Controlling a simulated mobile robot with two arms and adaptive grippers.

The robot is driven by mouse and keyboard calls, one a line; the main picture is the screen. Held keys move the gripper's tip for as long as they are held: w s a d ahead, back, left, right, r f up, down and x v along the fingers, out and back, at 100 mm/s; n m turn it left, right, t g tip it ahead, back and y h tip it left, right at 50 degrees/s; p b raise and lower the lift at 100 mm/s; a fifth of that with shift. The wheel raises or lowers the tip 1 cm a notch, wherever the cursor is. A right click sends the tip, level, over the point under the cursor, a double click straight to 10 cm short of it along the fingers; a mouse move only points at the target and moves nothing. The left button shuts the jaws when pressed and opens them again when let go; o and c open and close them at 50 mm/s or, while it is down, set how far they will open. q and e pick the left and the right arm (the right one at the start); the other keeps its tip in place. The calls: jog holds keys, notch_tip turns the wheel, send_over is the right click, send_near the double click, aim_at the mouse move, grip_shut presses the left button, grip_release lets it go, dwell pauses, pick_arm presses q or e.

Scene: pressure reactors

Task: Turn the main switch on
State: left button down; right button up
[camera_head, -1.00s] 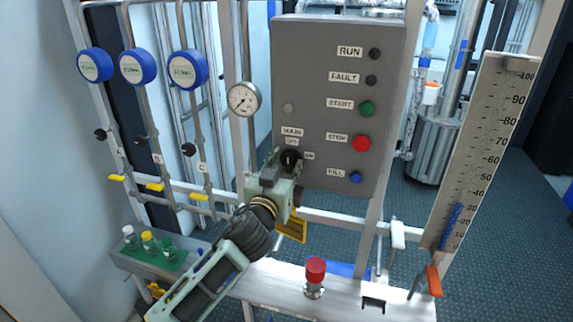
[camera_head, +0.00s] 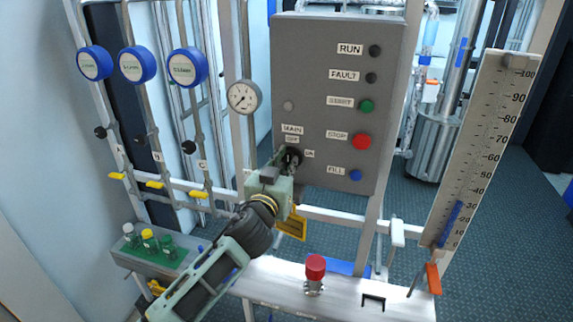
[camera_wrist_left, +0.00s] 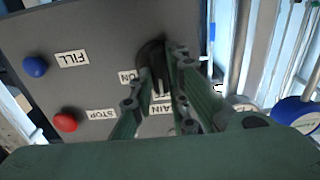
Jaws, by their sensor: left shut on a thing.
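The main switch (camera_head: 293,155) is a black rotary knob on the grey control panel (camera_head: 322,75), with labels MAIN, OFF and ON around it. My left gripper (camera_head: 287,163) is at the knob and shut on it, partly hiding it in the head view. In the left wrist view the black knob (camera_wrist_left: 152,58) sits between the fingers of my left gripper (camera_wrist_left: 160,80), with the ON label beside it. The knob's exact pointer position is hard to read. My right gripper is not in view.
Near the switch are the green START button (camera_head: 366,105), red STOP button (camera_head: 362,141) and blue FILL button (camera_head: 355,175). A pressure gauge (camera_head: 244,97) is left of the panel. A red-capped valve (camera_head: 315,268) stands on the white beam below.

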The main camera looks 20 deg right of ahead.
pick_arm(q)
jog(key=shift+m, duration=0.3)
jog(key=m, duration=0.3)
jog(key=shift+s+f+m, duration=0.1)
jog(key=shift+m, duration=0.2)
jog(key=m, duration=0.4)
jog(key=shift+d+m, duration=0.15)
jog(key=shift+m, duration=0.15)
jog(key=shift+f+m+p, duration=0.15)
jog(key=shift+m+p, duration=0.25)
jog(key=shift+m, duration=1.85)
jog(key=shift+f+m+p, duration=0.1)
jog(key=shift+m+p, duration=0.25)
jog(key=shift+m, duration=1.9)
jog(key=shift+s, duration=0.1)
jog(key=c, duration=1.7)
grip_release()
